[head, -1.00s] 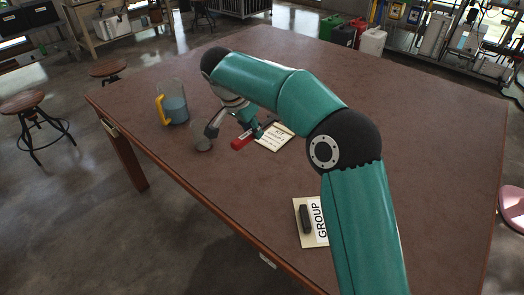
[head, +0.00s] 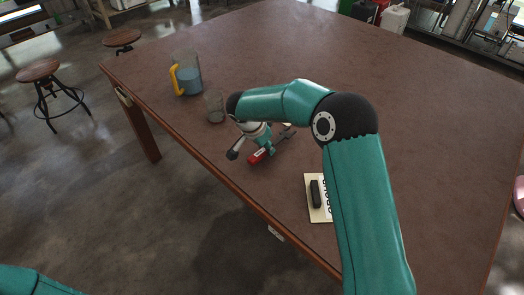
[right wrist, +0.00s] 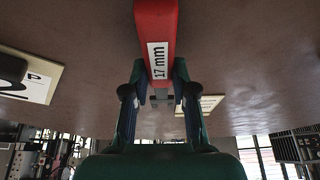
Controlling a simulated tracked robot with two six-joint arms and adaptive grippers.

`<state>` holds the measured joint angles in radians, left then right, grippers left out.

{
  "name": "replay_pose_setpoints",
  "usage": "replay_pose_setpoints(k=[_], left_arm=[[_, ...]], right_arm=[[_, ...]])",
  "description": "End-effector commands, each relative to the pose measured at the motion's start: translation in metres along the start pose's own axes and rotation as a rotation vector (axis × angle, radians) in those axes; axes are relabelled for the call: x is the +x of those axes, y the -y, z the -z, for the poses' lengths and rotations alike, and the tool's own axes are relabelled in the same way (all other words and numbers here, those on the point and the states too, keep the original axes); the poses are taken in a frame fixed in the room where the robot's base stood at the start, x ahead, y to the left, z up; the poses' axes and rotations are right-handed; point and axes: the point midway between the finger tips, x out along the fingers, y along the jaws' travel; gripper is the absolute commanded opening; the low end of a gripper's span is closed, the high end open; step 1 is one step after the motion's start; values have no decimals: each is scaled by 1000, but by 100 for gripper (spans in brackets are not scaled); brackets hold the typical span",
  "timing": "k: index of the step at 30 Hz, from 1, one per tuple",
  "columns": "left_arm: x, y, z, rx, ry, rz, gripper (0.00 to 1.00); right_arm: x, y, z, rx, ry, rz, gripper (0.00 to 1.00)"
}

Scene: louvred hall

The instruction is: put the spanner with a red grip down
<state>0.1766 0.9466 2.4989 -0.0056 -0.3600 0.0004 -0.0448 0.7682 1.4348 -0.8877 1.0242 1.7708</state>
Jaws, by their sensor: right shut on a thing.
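The spanner has a red grip (head: 258,156) and a grey metal end (head: 284,136) pointing up and right in the head view. In the right wrist view its red grip (right wrist: 155,25) bears a white label reading "17 mm". My right gripper (head: 252,147) is shut on the spanner, with a finger on each side of it in the right wrist view (right wrist: 158,85). The spanner is over the table (head: 420,110) near its left front edge; how high above the top I cannot tell. My left gripper is out of view; only part of my left arm shows at bottom left.
A beaker with blue liquid and a yellow handle (head: 189,80) and a clear glass (head: 215,106) stand beyond the gripper. A card lettered GROUP (head: 318,215) carries a dark block (head: 315,192). Another card (right wrist: 208,103) shows in the right wrist view. The table's right side is clear.

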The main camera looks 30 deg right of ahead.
Motion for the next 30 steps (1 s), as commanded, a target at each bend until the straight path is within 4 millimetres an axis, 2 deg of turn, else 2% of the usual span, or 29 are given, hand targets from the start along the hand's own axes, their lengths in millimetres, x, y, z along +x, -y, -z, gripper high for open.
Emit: replay_pose_setpoints(k=[4,15,16,20,30], left_arm=[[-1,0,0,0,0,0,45],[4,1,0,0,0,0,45],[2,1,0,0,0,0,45],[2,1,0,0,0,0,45],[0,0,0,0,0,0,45]], right_arm=[[15,0,-6,0,0,-1,0],[19,0,-8,0,0,1,0],[18,0,-8,0,0,1,31],[17,0,-8,0,0,0,52],[16,0,-7,0,0,0,52]])
